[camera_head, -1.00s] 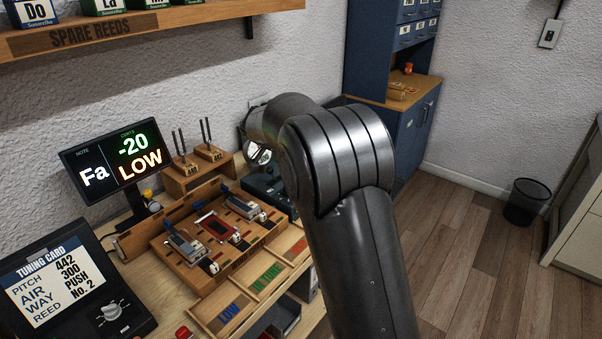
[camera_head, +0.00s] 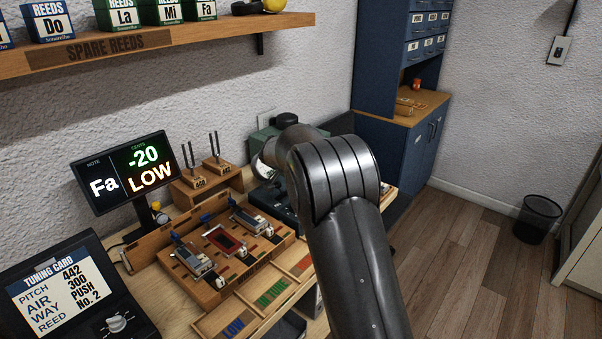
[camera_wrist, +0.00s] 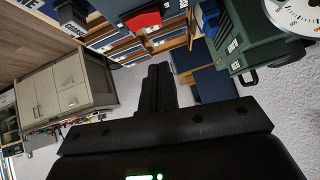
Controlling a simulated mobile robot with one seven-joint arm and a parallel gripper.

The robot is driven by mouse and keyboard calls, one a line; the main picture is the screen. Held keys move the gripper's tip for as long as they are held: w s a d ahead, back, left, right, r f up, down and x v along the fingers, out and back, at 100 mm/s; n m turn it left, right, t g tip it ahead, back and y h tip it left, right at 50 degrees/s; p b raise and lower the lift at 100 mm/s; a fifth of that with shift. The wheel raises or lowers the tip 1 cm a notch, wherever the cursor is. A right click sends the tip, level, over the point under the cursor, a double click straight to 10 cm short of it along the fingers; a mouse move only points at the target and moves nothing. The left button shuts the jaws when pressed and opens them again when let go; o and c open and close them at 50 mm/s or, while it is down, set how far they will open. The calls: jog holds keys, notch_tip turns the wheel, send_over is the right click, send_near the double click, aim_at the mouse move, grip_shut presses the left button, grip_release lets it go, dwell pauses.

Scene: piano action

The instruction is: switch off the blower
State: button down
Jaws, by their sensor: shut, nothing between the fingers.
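A green machine (camera_head: 262,138), which looks like the blower, stands against the wall behind my arm in the head view, mostly hidden. In the wrist view a green housing (camera_wrist: 262,50) with a black handle and a white round gauge (camera_wrist: 297,16) is at the upper right. A red part (camera_wrist: 143,22) shows at the top of the wrist view; I cannot tell whether it is a switch. My gripper (camera_wrist: 158,72) is shut and empty, below the red part in that picture and apart from it. The head view hides it behind my arm.
The bench holds a wooden reed tray (camera_head: 225,262), a pitch display (camera_head: 122,172) reading Fa, -20, LOW, and a tuning card panel (camera_head: 58,285). A spare reeds shelf (camera_head: 210,38) hangs above. A blue cabinet (camera_head: 400,150) stands behind my arm. Open floor lies right.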

jog(key=x, duration=0.4)
notch_tip(320, 180, down, 2)
jog(key=shift+w+a+f, duration=0.1)
jog(key=shift+a+f, duration=0.1)
jog(key=shift+f, duration=0.05)
jog(key=shift+a+f, duration=0.1)
jog(key=shift+f, duration=0.6)
jog(key=shift+w+a+f, duration=0.1)
jog(key=shift+w+f, duration=0.05)
jog(key=shift+f, duration=0.1)
